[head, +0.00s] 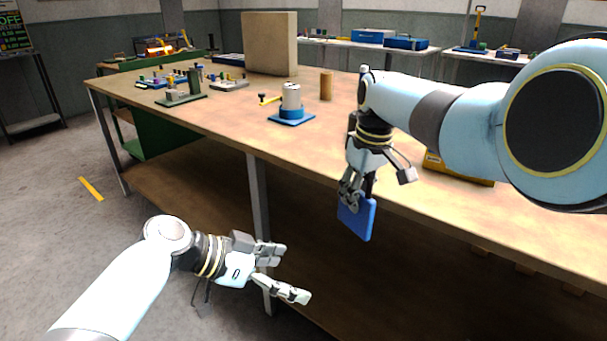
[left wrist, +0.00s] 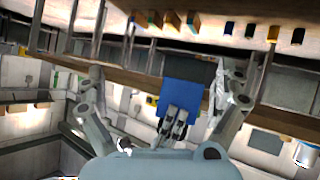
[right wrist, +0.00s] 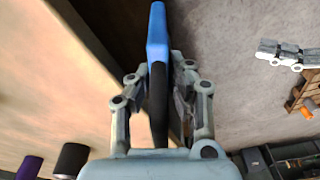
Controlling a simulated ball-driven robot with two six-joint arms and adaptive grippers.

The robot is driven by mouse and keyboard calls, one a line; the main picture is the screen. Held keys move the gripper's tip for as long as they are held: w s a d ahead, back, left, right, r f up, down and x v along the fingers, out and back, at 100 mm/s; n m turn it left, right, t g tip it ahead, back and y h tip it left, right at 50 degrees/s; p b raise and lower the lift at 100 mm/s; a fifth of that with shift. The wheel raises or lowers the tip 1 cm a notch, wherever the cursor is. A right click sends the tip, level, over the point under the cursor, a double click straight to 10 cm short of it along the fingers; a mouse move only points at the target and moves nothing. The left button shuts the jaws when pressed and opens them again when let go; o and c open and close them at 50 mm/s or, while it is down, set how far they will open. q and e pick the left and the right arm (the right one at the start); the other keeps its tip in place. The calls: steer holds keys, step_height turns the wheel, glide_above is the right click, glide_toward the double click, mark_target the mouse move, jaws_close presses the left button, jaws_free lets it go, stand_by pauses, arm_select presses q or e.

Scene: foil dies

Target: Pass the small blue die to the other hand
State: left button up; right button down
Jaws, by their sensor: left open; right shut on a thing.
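The small blue die (head: 357,217) is a flat blue block. It hangs from my right gripper (head: 350,196) in front of the table's front edge, below the top. In the right wrist view the die (right wrist: 157,35) stands edge-on between the closed fingers (right wrist: 160,85). My left gripper (head: 296,273) is open and empty, lower and to the left of the die, with a clear gap between them. In the left wrist view the die (left wrist: 181,98) shows ahead, with the right gripper's fingers beside it.
The wooden table (head: 225,125) has a front edge close behind the die. On it stand a white cylinder on a blue base (head: 291,105), a wooden cylinder (head: 326,86), a beige block (head: 270,43) and a yellow case (head: 455,170). Free air lies in front of the table.

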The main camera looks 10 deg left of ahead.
arm_select(q)
steer(key=w+d+r+m+t+h, duration=0.1)
steer(key=w+r, duration=0.4)
steer(key=r, duration=0.3)
steer(key=w+d+r+m+t+h, duration=0.1)
steer(key=w+d+r, duration=0.1)
steer(key=w+r, duration=0.35)
steer(key=x, duration=0.6)
steer(key=s+x, duration=0.1)
steer(key=x, duration=0.3)
steer(key=shift+d+r, duration=0.25)
steer(key=shift+d, duration=0.15)
steer(key=c, duration=1.3)
arm_select(e)
steer(key=shift+w, duration=0.1)
arm_select(q)
steer(key=shift+d+r, duration=0.1)
steer(key=shift+c, duration=0.6)
arm_select(e)
steer(key=c, duration=1.7)
jaws_free()
steer(key=shift+r, duration=0.1)
steer(key=o, duration=0.5)
arm_select(q)
steer(key=shift+w, duration=0.1)
